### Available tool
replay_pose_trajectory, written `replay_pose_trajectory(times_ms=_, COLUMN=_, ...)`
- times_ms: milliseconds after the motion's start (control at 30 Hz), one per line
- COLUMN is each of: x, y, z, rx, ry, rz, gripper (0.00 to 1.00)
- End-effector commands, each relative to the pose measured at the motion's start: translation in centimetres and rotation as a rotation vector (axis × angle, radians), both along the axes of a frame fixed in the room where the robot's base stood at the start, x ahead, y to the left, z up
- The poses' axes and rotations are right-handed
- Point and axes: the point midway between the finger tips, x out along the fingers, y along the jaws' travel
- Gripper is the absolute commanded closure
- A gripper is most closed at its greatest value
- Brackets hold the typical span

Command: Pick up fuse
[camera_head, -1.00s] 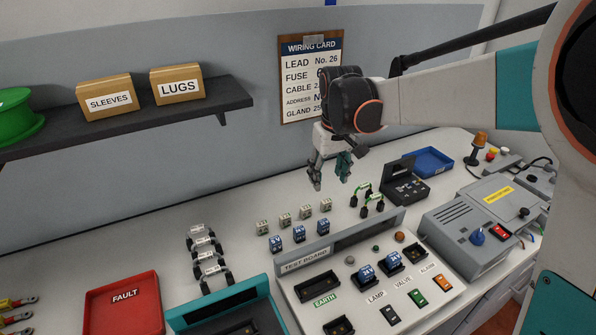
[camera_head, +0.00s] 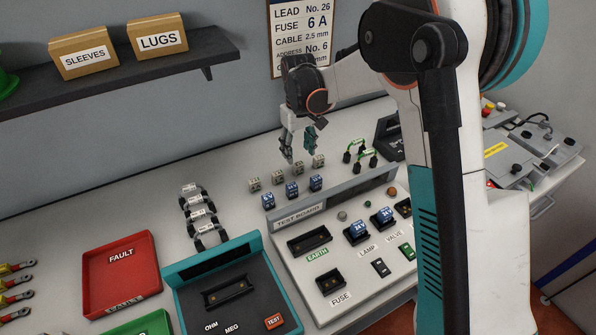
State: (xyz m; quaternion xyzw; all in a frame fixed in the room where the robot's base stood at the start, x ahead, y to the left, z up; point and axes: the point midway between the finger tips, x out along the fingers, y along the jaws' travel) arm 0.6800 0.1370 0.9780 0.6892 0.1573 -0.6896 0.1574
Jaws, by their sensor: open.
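My gripper (camera_head: 299,155) hangs with its fingers pointing down, open and empty, just above or behind the back row of small pale blocks. Those pale blocks have greenish labels too small to read; they appear to be the fuses: a left one (camera_head: 254,184), one to its right (camera_head: 279,177), another below the fingers (camera_head: 305,169) and a right one (camera_head: 319,161). I cannot tell whether the fingers touch any. The wiring card (camera_head: 300,45) on the wall reads FUSE 6 A. The test board (camera_head: 300,222) has a slot marked FUSE (camera_head: 331,281) at its front.
Blue blocks (camera_head: 292,190) stand in front of the pale row. Labelled leads (camera_head: 200,217) lie left, green-wired leads (camera_head: 361,152) right. A red FAULT tray (camera_head: 121,273) and a teal meter (camera_head: 235,285) are at the front. A shelf (camera_head: 110,90) overhangs the back left.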

Motion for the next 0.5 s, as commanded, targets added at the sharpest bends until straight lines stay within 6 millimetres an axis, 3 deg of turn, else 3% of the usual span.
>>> replay_pose_trajectory(times_ms=267, x=-0.1, y=0.0, z=-1.7, rx=0.0, ry=0.0, rz=0.0, gripper=0.48)
replay_pose_trajectory(times_ms=500, x=-0.4, y=0.1, z=-5.1, rx=0.0, ry=0.0, rz=0.0, gripper=0.48)
